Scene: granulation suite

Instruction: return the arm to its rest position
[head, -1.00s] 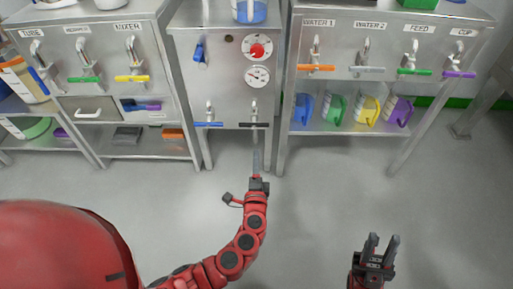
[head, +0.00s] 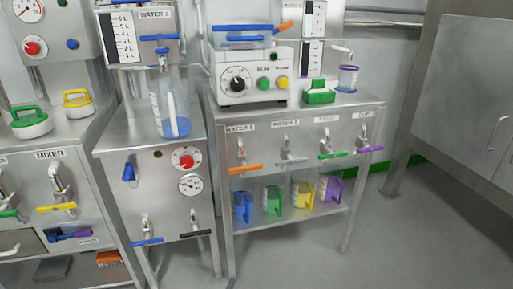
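A small dark grey tip (head: 231,284) pokes up at the bottom edge of the head view, in front of the leg of the right-hand bench. It looks like the end of my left gripper; the rest of that arm is below the frame. Whether it is open or holds anything is not shown. My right gripper is out of view.
The steel cabinet (head: 153,202) bears a jug with blue liquid (head: 170,112). The bench to its right (head: 372,108) holds a control box (head: 247,82), several taps and, below, coloured jugs (head: 242,207). A tall cabinet (head: 461,90) stands far right. The floor (head: 400,245) between is clear.

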